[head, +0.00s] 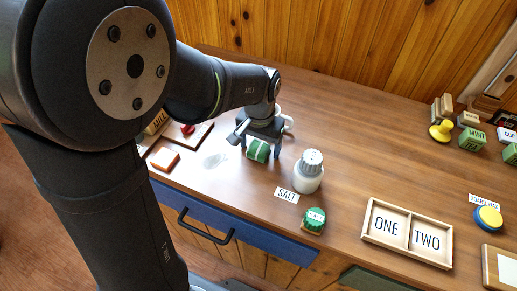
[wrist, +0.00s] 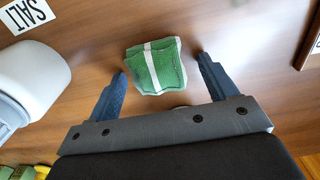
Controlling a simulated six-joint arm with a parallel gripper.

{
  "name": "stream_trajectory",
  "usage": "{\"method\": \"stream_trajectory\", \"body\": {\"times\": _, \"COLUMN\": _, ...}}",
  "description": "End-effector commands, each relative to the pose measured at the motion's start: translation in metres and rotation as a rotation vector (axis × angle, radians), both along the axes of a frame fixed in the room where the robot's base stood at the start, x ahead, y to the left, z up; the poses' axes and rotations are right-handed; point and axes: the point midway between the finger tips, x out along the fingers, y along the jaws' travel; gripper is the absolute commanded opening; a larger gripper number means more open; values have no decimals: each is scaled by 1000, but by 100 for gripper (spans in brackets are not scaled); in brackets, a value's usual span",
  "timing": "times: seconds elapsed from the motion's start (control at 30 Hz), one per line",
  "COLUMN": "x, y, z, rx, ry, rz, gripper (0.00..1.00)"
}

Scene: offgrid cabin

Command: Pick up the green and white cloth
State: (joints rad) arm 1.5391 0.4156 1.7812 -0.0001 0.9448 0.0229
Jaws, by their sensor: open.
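The green and white cloth (head: 258,150) is a small folded bundle on the wooden counter, left of the salt shaker in the head view. In the wrist view the cloth (wrist: 160,70) shows green with a white stripe and pale edges. My gripper (head: 261,155) is over it with its fingers pointing down. In the wrist view my gripper (wrist: 161,62) is open, one blue finger on each side of the cloth, with gaps between. I cannot tell whether the fingertips touch the counter.
A white shaker (head: 309,172) stands close to the right of my gripper, with a SALT card (head: 286,195) in front. The counter behind the tray is clear.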

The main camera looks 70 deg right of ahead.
Motion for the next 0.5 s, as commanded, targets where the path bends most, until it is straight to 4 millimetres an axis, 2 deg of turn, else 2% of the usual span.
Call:
{"method": "stream_trajectory", "body": {"times": 0.07, "x": 0, "y": 0, "z": 0, "rx": 0, "ry": 0, "rz": 0, "gripper": 78}}
{"method": "stream_trajectory", "body": {"times": 0.3, "x": 0, "y": 0, "z": 0, "rx": 0, "ry": 0, "rz": 0, "gripper": 31}}
{"method": "stream_trajectory", "body": {"times": 0.5, "x": 0, "y": 0, "z": 1, "rx": 0, "ry": 0, "rz": 0, "gripper": 31}}
